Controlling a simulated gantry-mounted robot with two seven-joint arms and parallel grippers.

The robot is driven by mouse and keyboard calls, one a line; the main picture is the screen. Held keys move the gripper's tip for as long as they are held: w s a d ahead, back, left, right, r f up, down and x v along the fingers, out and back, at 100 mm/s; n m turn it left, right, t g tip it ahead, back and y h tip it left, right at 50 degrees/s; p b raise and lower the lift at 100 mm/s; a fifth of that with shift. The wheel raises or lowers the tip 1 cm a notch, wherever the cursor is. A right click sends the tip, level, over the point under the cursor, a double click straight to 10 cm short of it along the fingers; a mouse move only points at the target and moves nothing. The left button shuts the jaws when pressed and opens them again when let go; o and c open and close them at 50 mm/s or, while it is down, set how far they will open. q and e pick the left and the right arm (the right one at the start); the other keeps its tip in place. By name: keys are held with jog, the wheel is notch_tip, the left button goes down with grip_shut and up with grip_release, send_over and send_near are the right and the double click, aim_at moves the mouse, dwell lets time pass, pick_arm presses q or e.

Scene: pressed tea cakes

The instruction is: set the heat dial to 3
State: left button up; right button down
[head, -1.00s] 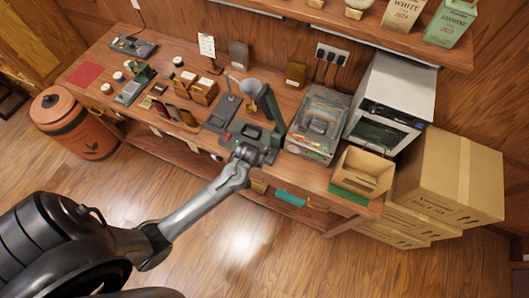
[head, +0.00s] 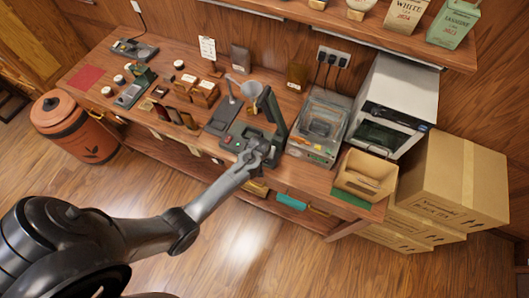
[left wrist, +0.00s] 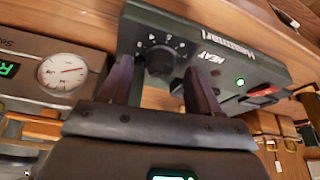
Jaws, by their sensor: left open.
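My right gripper is not in view.
A green lamp (left wrist: 240,82) and a red switch (left wrist: 263,92) are on the panel; a round gauge (left wrist: 62,72) is left of it. Several small items lie left.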

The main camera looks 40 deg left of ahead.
pick_arm(q)
jog(key=shift+w+f, duration=0.1)
jog(key=shift+f, duration=0.35)
jog(key=c, duration=1)
